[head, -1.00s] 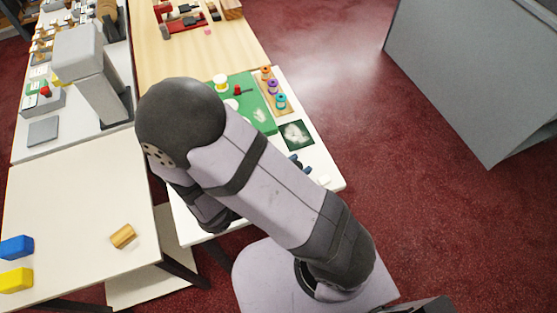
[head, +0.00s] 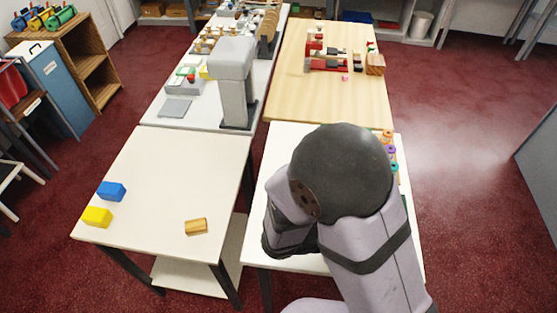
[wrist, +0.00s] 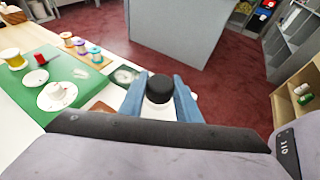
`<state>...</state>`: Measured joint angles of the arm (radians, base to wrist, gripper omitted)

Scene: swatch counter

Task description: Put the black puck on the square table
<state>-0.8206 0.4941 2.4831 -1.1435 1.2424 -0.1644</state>
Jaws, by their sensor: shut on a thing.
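My gripper (wrist: 160,92) shows in the wrist view with two blue fingers shut on the black puck (wrist: 160,86). The puck is a short, dark round piece, and something white shows just below it. In the head view my arm hides the gripper and puck. The table that looks square (head: 150,160) stands at front left in the head view, with a pale top and a lower shelf. It is to the left of my arm.
A blue block (head: 112,191), a yellow block (head: 97,216) and a wooden block (head: 196,226) sit on the square table; its middle is clear. A grey machine (head: 235,80) stands behind it. The wrist view shows a green mat (wrist: 90,88) with dishes and colored spools (wrist: 82,46).

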